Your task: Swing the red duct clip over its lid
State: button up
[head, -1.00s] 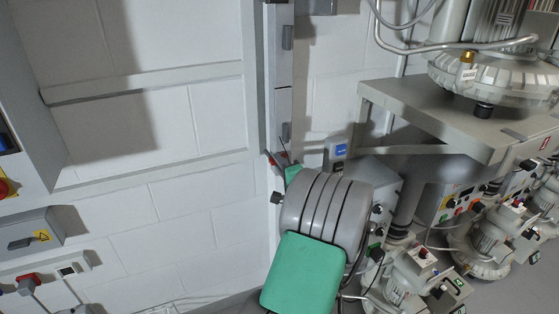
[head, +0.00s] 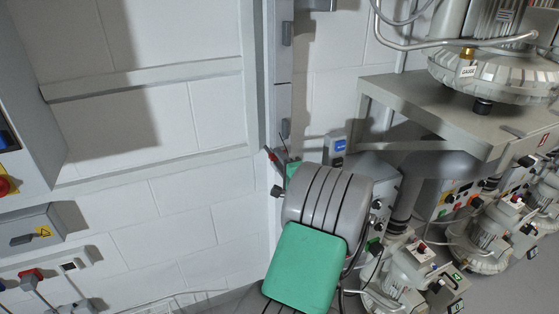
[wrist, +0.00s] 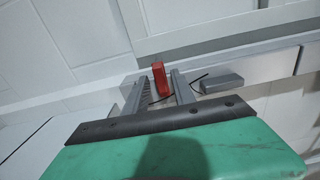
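The red duct clip (head: 272,155) is a small bar at the lower end of the narrow grey wall duct (head: 283,95), just beyond my arm. In the wrist view the clip (wrist: 160,79) stands up between the two grey fingers of my gripper (wrist: 159,76). The fingers are apart, with a narrow gap on each side of the clip. I cannot tell how deep the clip sits between them. A grey latch (wrist: 222,83) lies to the right of the fingers. In the head view my arm hides most of the gripper.
A metal shelf (head: 430,100) carrying a blower (head: 500,75) juts out at the right, with several pumps below. A switch box (head: 336,146) is on the wall beside my arm. Grey boxes (head: 38,232) are at the left.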

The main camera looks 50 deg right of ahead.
jog(key=shift+o, duration=0.2)
jog(key=b+v, duration=0.1)
jog(key=v, duration=0.7)
